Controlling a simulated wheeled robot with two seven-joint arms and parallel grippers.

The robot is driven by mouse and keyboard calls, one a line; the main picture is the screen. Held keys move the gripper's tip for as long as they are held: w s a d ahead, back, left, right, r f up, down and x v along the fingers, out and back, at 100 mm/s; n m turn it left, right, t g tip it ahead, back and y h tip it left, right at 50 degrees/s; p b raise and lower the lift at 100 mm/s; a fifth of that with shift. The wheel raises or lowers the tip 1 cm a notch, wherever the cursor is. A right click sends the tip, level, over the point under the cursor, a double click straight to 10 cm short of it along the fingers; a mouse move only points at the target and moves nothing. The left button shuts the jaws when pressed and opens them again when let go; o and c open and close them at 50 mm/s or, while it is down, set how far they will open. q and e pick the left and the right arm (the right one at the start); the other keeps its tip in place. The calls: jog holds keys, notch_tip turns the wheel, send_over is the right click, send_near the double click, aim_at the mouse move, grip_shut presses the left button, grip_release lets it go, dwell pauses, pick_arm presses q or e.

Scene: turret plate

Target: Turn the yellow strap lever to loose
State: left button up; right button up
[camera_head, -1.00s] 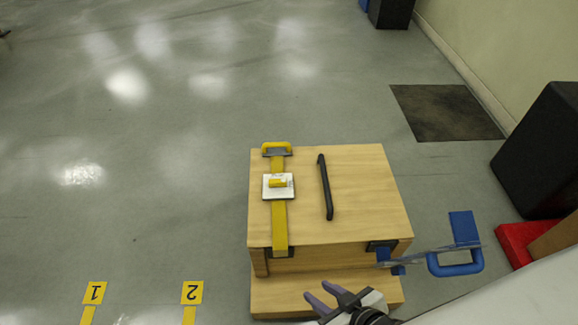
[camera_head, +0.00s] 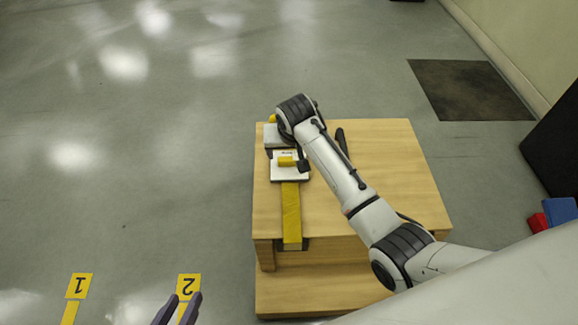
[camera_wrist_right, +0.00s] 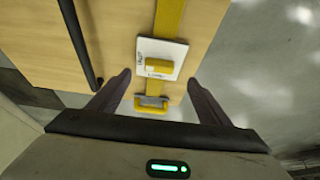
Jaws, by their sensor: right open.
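The yellow lever (camera_head: 286,161) sits on a white plate (camera_head: 282,178) on the yellow strap (camera_head: 291,215) over the wooden box. In the right wrist view the lever (camera_wrist_right: 158,65) lies crosswise to the strap. Small lettering on the plate's left and lower edges is hard to read. My right gripper (camera_wrist_right: 158,78) is open and empty; its fingers stand either side of the lever's line, apart from it. In the head view its fingers are hidden by my wrist. My left gripper (camera_head: 178,300) is at the bottom edge, open, away from the box.
The wooden box (camera_head: 390,160) has a black bar handle (camera_head: 341,141) right of the strap, partly behind my right arm. A yellow buckle handle (camera_wrist_right: 152,106) is at the strap's far end. Open floor surrounds the box's left.

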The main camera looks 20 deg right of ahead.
aim_at(289, 159)
jog(key=b+x, duration=0.2)
jog(key=x, duration=0.1)
jog(key=b+x, duration=0.1)
jog(key=x, duration=0.2)
jog(key=w+b+x, duration=0.1)
jog(key=b+x, duration=0.1)
jog(key=x, duration=0.1)
jog(key=shift+w+d+f+b, duration=0.1)
jog(key=shift+w+d+b, duration=0.1)
jog(key=shift+w+b, duration=0.1)
pick_arm(q)
jog(key=shift+m+g+h, duration=0.5)
jog(key=shift+g, duration=0.2)
jog(key=d+f, duration=0.1)
jog(key=w+f, duration=0.1)
jog(key=d+f, duration=0.1)
jog(key=shift+w+d+f, duration=0.25)
jog(key=shift+d+f, duration=0.1)
pick_arm(e)
jog(key=shift+s, duration=0.1)
jog(key=shift+c, duration=0.2)
jog(key=c, duration=1)
pick_arm(q)
jog(key=shift+r, duration=0.15)
